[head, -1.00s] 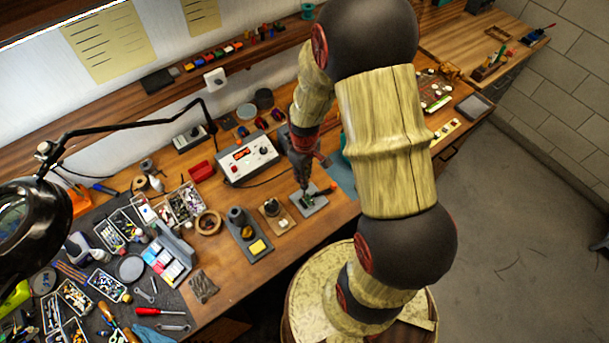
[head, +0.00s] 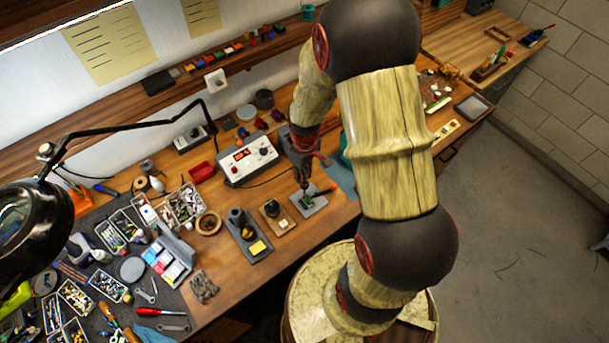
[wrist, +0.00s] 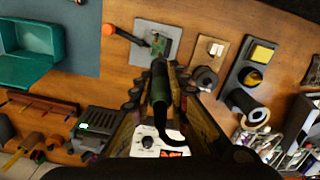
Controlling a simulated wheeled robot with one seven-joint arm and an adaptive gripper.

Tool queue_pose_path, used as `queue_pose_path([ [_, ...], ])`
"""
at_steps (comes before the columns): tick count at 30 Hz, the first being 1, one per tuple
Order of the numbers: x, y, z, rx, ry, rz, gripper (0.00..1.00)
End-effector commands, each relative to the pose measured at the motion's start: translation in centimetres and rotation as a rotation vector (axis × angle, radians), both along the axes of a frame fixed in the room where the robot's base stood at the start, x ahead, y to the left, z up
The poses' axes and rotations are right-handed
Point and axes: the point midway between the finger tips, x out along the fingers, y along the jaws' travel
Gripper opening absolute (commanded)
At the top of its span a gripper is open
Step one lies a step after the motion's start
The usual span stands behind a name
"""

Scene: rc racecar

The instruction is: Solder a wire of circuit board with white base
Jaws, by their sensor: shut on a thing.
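My gripper (wrist: 160,82) is shut on a soldering iron with a dark green handle (wrist: 161,92) and a black cable. The iron points at a small green circuit board (wrist: 158,42) on a pale grey base plate (wrist: 146,28). In the head view, my gripper (head: 304,176) is just above the base plate (head: 318,204), which lies near the front edge of the bench. The iron's tip is close to the board, but I cannot tell if it touches. An orange-ended tool (wrist: 108,29) reaches over the plate from the left in the wrist view. No separate wire can be made out.
A soldering station (head: 248,158) with a red display stands behind and left of the plate. A wooden block (head: 277,217) and a dark holder with a yellow pad (head: 257,246) stand left of it. A teal bin (wrist: 30,50) shows in the wrist view.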

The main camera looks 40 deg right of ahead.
Motion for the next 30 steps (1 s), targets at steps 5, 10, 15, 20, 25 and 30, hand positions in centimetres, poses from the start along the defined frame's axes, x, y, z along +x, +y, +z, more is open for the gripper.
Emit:
queue_pose_path([
  [5,0.0,0.0,1.6,-0.001,-0.001,0.0,0.0],
  [10,0.1,0.0,2.9,0.0,-0.002,0.0,0.0],
  [15,0.1,0.0,4.1,0.0,-0.002,0.0,0.0],
  [20,0.1,0.0,5.1,-0.001,-0.001,0.0,0.0],
  [25,0.0,0.0,5.2,-0.001,-0.001,0.0,0.0],
  [30,0.0,0.0,5.2,-0.001,-0.001,0.0,0.0],
])
